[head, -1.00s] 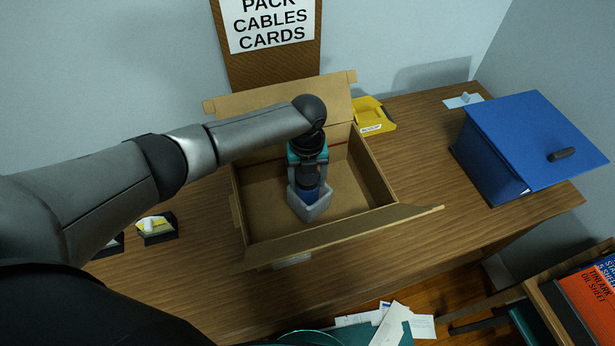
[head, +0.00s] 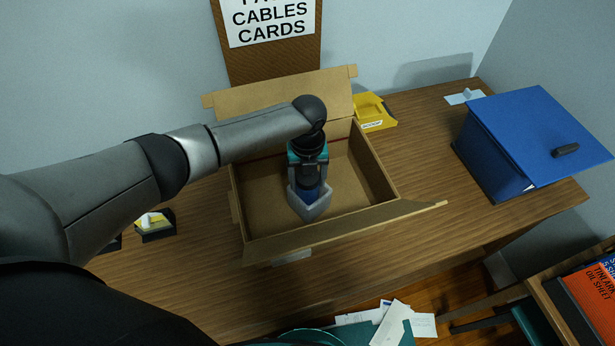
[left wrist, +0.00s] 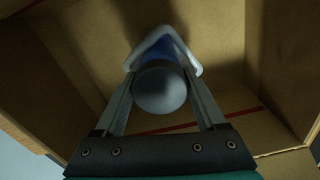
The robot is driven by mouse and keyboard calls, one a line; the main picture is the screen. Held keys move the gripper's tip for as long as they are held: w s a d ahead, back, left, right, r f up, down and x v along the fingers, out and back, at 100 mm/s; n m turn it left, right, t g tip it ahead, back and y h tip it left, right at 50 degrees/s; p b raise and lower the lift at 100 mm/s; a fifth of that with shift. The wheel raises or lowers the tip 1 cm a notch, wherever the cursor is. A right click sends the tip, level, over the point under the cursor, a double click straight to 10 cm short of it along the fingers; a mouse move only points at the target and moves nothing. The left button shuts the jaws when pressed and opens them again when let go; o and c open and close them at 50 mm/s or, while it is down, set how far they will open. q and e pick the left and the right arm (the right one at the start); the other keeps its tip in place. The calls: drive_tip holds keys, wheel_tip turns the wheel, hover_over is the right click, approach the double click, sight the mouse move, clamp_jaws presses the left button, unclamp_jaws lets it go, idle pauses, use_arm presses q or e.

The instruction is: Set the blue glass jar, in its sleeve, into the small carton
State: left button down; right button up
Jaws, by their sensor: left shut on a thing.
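The open carton (head: 262,226) stands on the desk with its flaps spread. The blue glass jar (head: 311,192) sits upright in its pale grey sleeve (head: 312,211) within the carton's walls. My left gripper (head: 309,184) points down into the carton and is shut on the jar, a finger on each side. In the left wrist view the jar's round grey top (left wrist: 160,88) shows between the fingers, with the sleeve (left wrist: 165,45) around the jar beyond it. I cannot tell whether the sleeve's bottom touches the carton floor. My right gripper is not in view.
A blue box with a handled lid (head: 530,140) is at the right of the desk. A small dark tray (head: 155,226) lies left of the carton. The carton's front flap (head: 345,232) juts toward me.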

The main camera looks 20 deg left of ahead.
use_arm(q)
drive_tip(key=shift+f, duration=0.25)
unclamp_jaws()
wheel_tip(320, 180, up, 15)
drive_tip(key=p, duration=0.2)
drive_tip(key=shift+r, duration=0.2)
